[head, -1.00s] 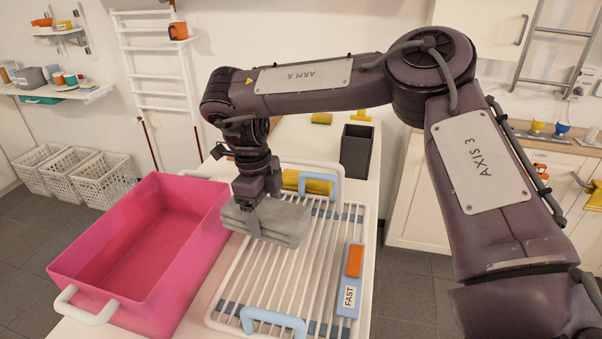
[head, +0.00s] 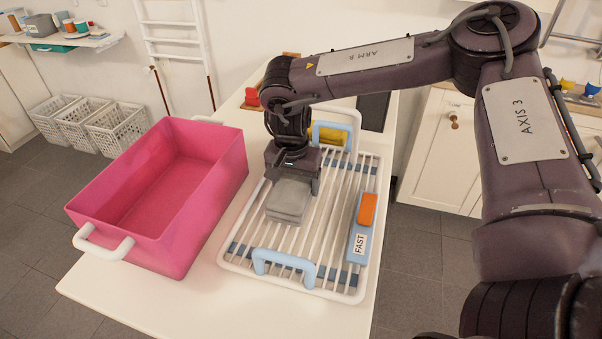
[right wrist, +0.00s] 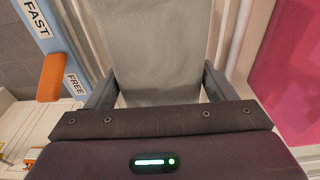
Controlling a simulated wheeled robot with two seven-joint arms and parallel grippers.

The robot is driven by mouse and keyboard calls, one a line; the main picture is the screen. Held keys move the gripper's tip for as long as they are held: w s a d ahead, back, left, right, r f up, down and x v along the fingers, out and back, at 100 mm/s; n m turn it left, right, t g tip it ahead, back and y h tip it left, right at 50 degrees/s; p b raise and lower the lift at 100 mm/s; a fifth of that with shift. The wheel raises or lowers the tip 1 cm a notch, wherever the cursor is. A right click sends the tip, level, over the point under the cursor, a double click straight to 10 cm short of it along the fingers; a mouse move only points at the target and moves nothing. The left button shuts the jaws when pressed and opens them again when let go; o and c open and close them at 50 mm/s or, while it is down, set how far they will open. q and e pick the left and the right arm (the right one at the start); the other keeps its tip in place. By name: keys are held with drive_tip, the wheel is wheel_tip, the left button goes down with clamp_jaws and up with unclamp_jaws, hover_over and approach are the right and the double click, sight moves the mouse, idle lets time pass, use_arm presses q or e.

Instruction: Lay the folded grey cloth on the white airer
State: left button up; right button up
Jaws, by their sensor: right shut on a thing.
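The folded grey cloth (head: 289,202) is at the upper left part of the white airer (head: 333,291). My right gripper (head: 296,182) is shut on the cloth's far end from above. In the right wrist view the grey cloth (right wrist: 160,45) lies between the two fingers of my right gripper (right wrist: 158,85). The cloth looks flat and close over the airer's bars; I cannot tell whether it rests on them. My left gripper is not in view.
A pink tub (head: 157,180) stands left of the airer on the white table (head: 207,299). A blue slider strip marked FAST with an orange knob (head: 367,209) is on the airer's right side. A dark box (head: 373,110) stands at the back right.

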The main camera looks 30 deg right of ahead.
sight(294, 182)
drive_tip(key=shift+f, duration=3)
drive_tip(key=shift+f, duration=0.1)
drive_tip(key=o, duration=1.1)
drive_tip(key=shift+c, duration=0.2)
drive_tip(key=r, duration=0.8)
drive_tip(key=s+a+r, duration=0.1)
drive_tip(key=r, duration=0.3)
drive_tip(key=shift+a+r, duration=0.1)
